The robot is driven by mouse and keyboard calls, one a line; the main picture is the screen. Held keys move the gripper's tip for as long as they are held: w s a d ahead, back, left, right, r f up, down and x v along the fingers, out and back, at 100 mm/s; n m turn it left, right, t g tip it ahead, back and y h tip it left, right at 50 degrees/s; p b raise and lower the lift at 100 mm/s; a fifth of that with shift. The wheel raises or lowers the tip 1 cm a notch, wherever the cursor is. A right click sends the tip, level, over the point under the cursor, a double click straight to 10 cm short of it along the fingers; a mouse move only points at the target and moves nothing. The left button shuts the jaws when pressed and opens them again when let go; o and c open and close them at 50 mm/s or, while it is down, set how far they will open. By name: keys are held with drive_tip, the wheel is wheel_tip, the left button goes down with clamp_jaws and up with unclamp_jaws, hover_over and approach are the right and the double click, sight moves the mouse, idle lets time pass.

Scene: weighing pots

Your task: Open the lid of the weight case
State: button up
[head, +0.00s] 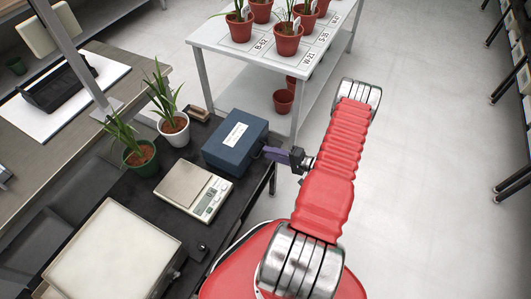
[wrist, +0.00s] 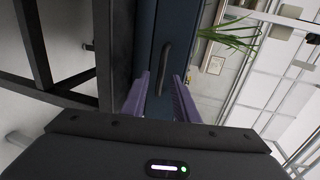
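The weight case (head: 226,153) is a dark blue box with a white label on its lid, and the lid is down. It stands on the black bench at its right edge. My gripper (head: 268,153) is at the right side of the case, level with its upper part. In the wrist view, the purple fingers of my gripper (wrist: 161,78) are apart, pointing at the blue case (wrist: 147,35). A dark handle (wrist: 166,62) on the case's face lies between and just beyond the fingertips. I cannot tell whether the fingers touch the case.
A scale (head: 182,183) stands in front of the case. Plants in a white pot (head: 174,131) and a green pot (head: 140,158) stand to its left. A white table (head: 226,56) with several red-brown pots is behind. Clear floor (head: 430,150) lies to the right.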

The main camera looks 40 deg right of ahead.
drive_tip(key=shift+x, duration=1.25)
drive_tip(key=shift+c, duration=0.2)
clamp_jaws()
drive_tip(key=shift+f, duration=0.1)
drive_tip(key=shift+a, duration=0.35)
drive_tip(key=shift+d, duration=0.35)
